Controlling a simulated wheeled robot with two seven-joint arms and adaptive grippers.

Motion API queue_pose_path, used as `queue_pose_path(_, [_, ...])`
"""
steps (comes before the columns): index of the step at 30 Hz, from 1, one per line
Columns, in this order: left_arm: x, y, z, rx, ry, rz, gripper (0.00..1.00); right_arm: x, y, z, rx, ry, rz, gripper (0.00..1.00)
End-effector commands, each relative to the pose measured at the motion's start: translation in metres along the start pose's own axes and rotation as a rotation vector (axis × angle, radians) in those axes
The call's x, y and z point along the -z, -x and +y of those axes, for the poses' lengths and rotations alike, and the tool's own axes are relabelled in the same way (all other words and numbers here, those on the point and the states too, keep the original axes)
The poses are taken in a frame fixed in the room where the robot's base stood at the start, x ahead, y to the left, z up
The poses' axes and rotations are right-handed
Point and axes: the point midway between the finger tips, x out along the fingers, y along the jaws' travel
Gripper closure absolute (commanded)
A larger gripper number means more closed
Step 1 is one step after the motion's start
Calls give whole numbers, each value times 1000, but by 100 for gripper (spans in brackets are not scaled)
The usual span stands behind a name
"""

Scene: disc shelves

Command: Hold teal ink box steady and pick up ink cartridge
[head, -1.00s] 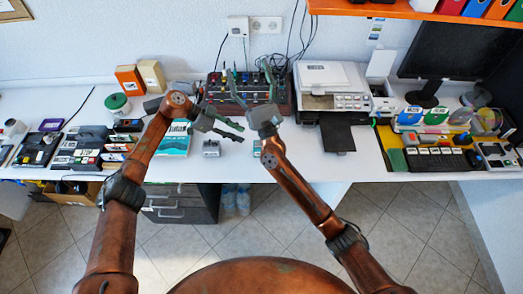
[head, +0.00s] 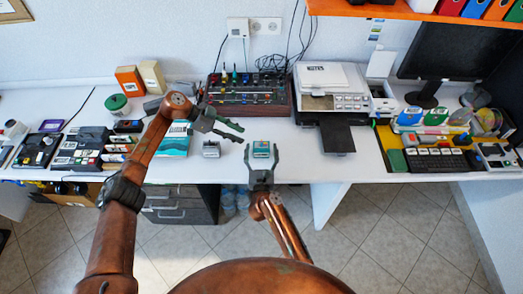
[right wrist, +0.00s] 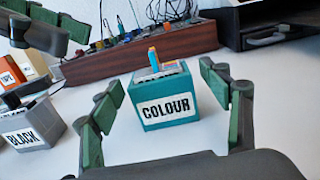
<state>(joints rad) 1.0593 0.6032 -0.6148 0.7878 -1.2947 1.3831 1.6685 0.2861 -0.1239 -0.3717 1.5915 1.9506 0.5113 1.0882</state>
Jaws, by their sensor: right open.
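The teal ink box (head: 262,154) labelled COLOUR stands upright on the white desk. In the right wrist view the teal box (right wrist: 168,110) is centred, with a coloured piece (right wrist: 154,62) showing above its open top; I cannot tell if this is the ink cartridge. My right gripper (head: 261,148) is open, with one finger on each side of the box. In the right wrist view, gaps show between the right gripper's fingers (right wrist: 160,85) and the box. My left gripper (head: 242,133) is open and empty above the desk, left of and behind the box.
A grey box (right wrist: 28,125) labelled BLACK stands left of the teal box. A teal packet (head: 175,146) lies further left. The wooden-sided control panel (head: 248,95) and printer (head: 330,90) stand behind. The desk right of the teal box is clear up to the printer's tray.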

Motion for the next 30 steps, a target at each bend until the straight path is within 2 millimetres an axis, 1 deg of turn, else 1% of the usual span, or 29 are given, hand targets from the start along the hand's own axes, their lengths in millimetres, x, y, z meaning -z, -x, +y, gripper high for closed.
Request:
queue_pose_path(1, [0, 0, 0, 0, 0, 0, 71, -2, -8, 0, -1, 2, -3, 30])
queue_pose_path(6, [0, 0, 0, 0, 0, 0, 71, -3, -35, 0, -1, 1, -4, 30])
queue_pose_path(12, [0, 0, 0, 0, 0, 0, 71, -2, -59, 0, -1, 1, -3, 30])
queue_pose_path(17, [0, 0, 0, 0, 0, 0, 71, -2, -67, 0, 0, 0, -4, 30])
queue_pose_path(24, [0, 0, 0, 0, 0, 0, 71, -2, -68, 0, 0, -1, -4, 30])
queue_pose_path(26, [0, 0, 0, 0, 0, 0, 71, -2, -68, 0, 0, -1, -4, 32])
queue_pose_path(30, [0, 0, 0, 0, 0, 0, 71, -2, -68, 0, 0, -1, -4, 42])
